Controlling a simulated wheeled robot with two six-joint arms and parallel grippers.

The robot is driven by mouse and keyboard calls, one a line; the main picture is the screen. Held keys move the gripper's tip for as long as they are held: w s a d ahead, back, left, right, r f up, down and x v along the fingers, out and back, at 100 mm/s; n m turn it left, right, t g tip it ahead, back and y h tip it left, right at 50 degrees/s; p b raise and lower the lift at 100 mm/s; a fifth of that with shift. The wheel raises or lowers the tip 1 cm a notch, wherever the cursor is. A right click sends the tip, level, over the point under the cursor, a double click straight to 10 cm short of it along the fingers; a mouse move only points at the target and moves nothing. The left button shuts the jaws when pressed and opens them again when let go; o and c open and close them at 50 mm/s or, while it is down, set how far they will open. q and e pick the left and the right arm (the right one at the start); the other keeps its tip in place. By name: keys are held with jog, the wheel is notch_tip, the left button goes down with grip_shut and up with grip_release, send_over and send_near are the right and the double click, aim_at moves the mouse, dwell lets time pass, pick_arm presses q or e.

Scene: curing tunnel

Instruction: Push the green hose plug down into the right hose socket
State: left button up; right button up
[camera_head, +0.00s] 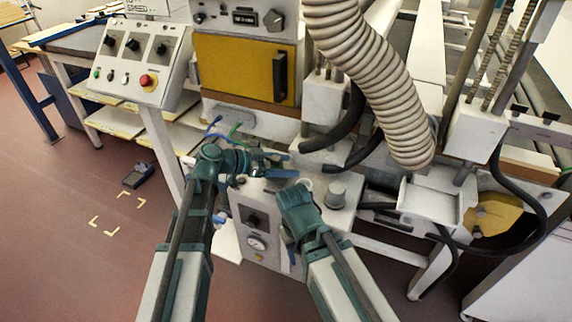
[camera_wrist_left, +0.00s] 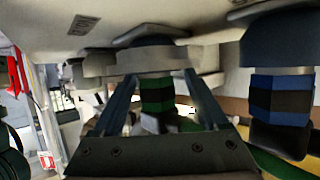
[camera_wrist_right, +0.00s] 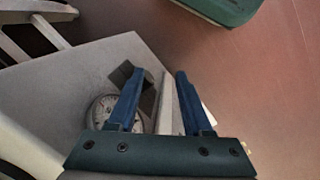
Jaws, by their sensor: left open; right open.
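A green plug with black bands (camera_wrist_left: 157,95) stands between the two fingers of my left gripper (camera_wrist_left: 160,80) in the left wrist view. The fingers are spread on either side of it; I cannot tell if they touch it. A grey ring (camera_wrist_left: 143,62) is at its upper end, below a pale surface; how deep it sits in there I cannot tell. In the head view my left gripper (camera_head: 282,165) is at the panel, and the plug is hidden. My right gripper (camera_head: 289,250) is open and empty by the control box; it also shows in the right wrist view (camera_wrist_right: 160,75).
A blue plug with black bands (camera_wrist_left: 280,100) stands close to the right of the green one. The control box (camera_head: 245,202) carries a gauge (camera_head: 257,243) and a grey knob (camera_head: 335,193). A ribbed duct (camera_head: 365,75) hangs at the right. Floor (camera_head: 90,190) at left is mostly clear.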

pick_arm(q)
jog(key=p+v, duration=0.4)
jog(key=v, duration=0.8)
jog(key=shift+a+r+p, duration=0.1)
jog(key=shift+a+p, duration=0.1)
jog(key=shift+p, duration=0.1)
jog(key=shift+s+a+r, duration=0.15)
jog(key=shift+s+a, duration=0.1)
jog(key=shift+a, duration=0.25)
jog(key=s+d+g+p, duration=0.1)
jog(key=s+d+f+n+y+p, duration=0.1)
jog(key=s+d, duration=0.1)
jog(key=s+d+f+g+y+p, duration=0.1)
jog(key=shift+s+d+n+g, duration=0.3)
jog(key=shift+s+n, duration=0.1)
jog(key=s+a+n+g+y+p, duration=0.1)
jog(key=s+n+g+y+p, duration=0.1)
jog(key=s+n+y+p, duration=0.5)
jog(key=s+f+n+y, duration=0.1)
jog(key=s+y, duration=0.4)
jog(key=shift+n+p, duration=0.3)
jog(key=shift+p, duration=0.1)
